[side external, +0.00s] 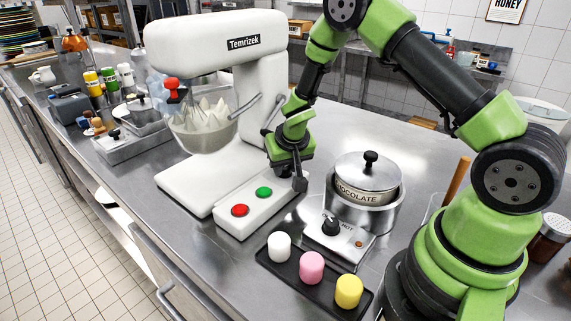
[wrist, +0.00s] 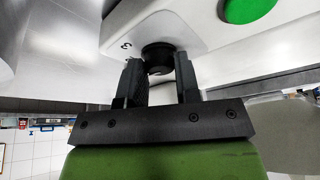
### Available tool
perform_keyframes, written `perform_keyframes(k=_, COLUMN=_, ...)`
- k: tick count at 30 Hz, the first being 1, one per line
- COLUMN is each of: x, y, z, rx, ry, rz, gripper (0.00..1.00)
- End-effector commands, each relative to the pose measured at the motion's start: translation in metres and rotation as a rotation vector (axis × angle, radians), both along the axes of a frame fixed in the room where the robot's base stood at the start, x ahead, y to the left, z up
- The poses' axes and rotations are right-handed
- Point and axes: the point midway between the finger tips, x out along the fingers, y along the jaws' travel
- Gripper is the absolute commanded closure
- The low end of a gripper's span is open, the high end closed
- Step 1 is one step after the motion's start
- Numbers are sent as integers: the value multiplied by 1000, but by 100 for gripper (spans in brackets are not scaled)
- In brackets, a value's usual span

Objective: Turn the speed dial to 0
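The speed dial (wrist: 160,54) is a black round knob on the white control base of the stand mixer (side external: 205,60). A digit that looks like a 3 is printed beside it in the wrist view. My gripper (wrist: 160,72) is open, with one fingertip on each side of the knob. I cannot tell whether either finger touches it. In the side view my gripper (side external: 299,184) is low at the right side of the mixer's base, and the dial cannot be made out there.
A green button (side external: 264,191) and a red button (side external: 240,210) are on top of the mixer base, close to my gripper. To the right stands a chocolate pot (side external: 364,190) on a warmer with a black knob (side external: 330,225). A dark tray (side external: 297,271) holds white, pink and yellow pieces in front.

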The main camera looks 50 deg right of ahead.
Motion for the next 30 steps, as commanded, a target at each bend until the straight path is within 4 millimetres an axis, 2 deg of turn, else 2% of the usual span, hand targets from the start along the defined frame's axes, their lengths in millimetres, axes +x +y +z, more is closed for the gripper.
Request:
perform_keyframes(k=12, x=0, y=-1, z=1, rx=-1, ry=-2, rz=120, gripper=93)
perform_keyframes(k=22, x=0, y=-1, z=1, rx=0, ry=-1, rz=134, gripper=93)
perform_keyframes(k=23, x=0, y=-1, z=1, rx=0, ry=-1, rz=134, gripper=65)
perform_keyframes(k=25, x=0, y=-1, z=1, rx=0, ry=-1, rz=134, gripper=49)
perform_keyframes(k=26, x=0, y=-1, z=1, rx=0, ry=-1, rz=134, gripper=44)
perform_keyframes(k=30, x=0, y=-1, z=0, rx=0, ry=0, rz=133, gripper=44)
